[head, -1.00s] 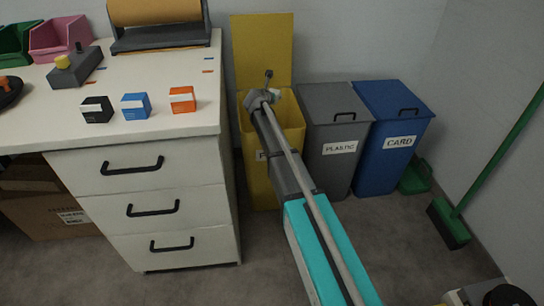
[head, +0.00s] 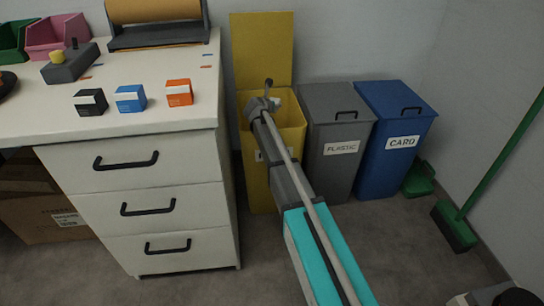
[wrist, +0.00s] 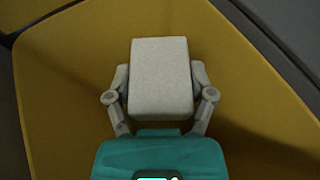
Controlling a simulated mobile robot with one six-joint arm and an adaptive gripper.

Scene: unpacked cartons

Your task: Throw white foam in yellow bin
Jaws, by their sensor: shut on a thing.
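The white foam block (wrist: 161,78) is held between the two fingers of my gripper (wrist: 160,95) in the wrist view. Yellow bin walls surround it there. In the head view the yellow bin (head: 292,140) stands open, its lid raised against the wall. My gripper (head: 268,104) is at the bin's mouth, and my arm crosses the bin's front. Only a small pale bit of the foam shows beside the gripper in the head view. How deep the foam sits in the bin is hard to tell.
A grey plastic bin (head: 335,130) and a blue card bin (head: 390,155), both lidded, stand right of the yellow bin. A white drawer desk (head: 140,170) stands close on the left, with small boxes on top. A green broom (head: 455,225) leans at the right.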

